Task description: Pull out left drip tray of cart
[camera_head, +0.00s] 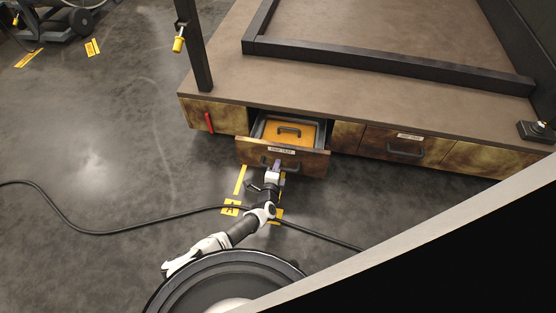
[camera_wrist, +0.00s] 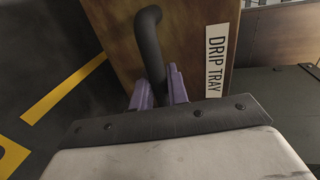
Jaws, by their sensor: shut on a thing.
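The left drip tray (camera_head: 257,155) is a drawer with a worn brass-brown front and a white label, in the low cart (camera_head: 300,90). It stands partly out of the cart front in the head view. Inside it lies an orange-yellow panel (camera_head: 273,133) with a dark handle. My gripper (camera_head: 275,167) is at the drawer front. In the wrist view, the purple fingers (camera_wrist: 158,90) are shut on the drawer's dark curved handle (camera_wrist: 149,45). The "DRIP TRAY" label (camera_wrist: 215,60) shows right of the handle. The lower end of the handle is hidden behind my gripper.
A second labelled drawer (camera_head: 405,146) to the right is closed. A red handle (camera_head: 209,122) is on the cart's left panel. A black cable (camera_head: 110,231) crosses the floor by my arm. Yellow markings (camera_head: 240,180) lie before the drawer. Floor at left is mostly clear.

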